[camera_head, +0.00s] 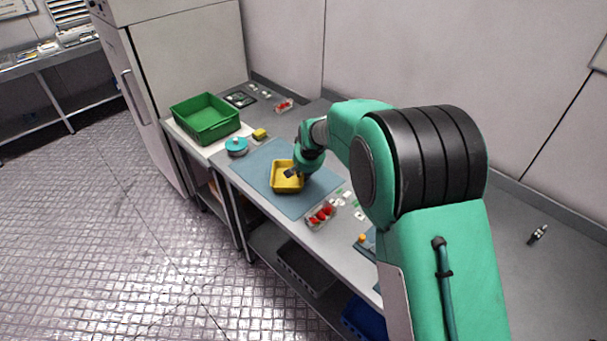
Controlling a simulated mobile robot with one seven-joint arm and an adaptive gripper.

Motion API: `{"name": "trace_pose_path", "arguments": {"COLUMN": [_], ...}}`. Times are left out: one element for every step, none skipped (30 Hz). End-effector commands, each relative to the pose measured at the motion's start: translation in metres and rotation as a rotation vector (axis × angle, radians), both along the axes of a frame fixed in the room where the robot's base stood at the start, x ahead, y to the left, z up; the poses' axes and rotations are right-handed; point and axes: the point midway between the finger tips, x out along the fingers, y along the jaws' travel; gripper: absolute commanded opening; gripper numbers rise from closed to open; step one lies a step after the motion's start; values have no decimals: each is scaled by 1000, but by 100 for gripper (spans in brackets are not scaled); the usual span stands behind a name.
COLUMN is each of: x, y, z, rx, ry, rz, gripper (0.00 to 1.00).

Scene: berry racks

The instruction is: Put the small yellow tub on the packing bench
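A yellow tub (287,188) sits on a blue-grey mat (256,164) on the grey bench (340,254). My gripper (291,174) reaches in from the right, over the tub's right side. Its dark fingertips overlap the tub's inside and rim in this view. The fingers are too small and partly hidden, so I cannot tell whether they are apart or closed on the rim. I also cannot tell whether the tub rests fully on the mat.
A green crate (206,127) stands at the far left end. Near it are a teal-topped round thing (237,147) and a small yellow block (260,134). A clear punnet of red berries (320,216) sits by the mat's near edge. The mat's left part is clear.

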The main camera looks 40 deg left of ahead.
Motion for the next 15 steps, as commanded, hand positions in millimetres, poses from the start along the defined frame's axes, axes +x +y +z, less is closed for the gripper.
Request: {"name": "trace_pose_path", "arguments": {"x": [0,0,0,0,0,0,0,0,0,0,0,0,0,0,0], "y": [0,0,0,0,0,0,0,0,0,0,0,0,0,0,-1], "z": [0,0,0,0,0,0,0,0,0,0,1,1,2,4,5], "rx": [0,0,0,0,0,0,0,0,0,0,0,-1,-1,0,0], "ry": [0,0,0,0,0,0,0,0,0,0,0,1,1,0,0], "rz": [0,0,0,0,0,0,0,0,0,0,0,0,0,0,0], "gripper": [24,24,24,24,24,24,24,24,24,24,24,24,24,24,24]}}
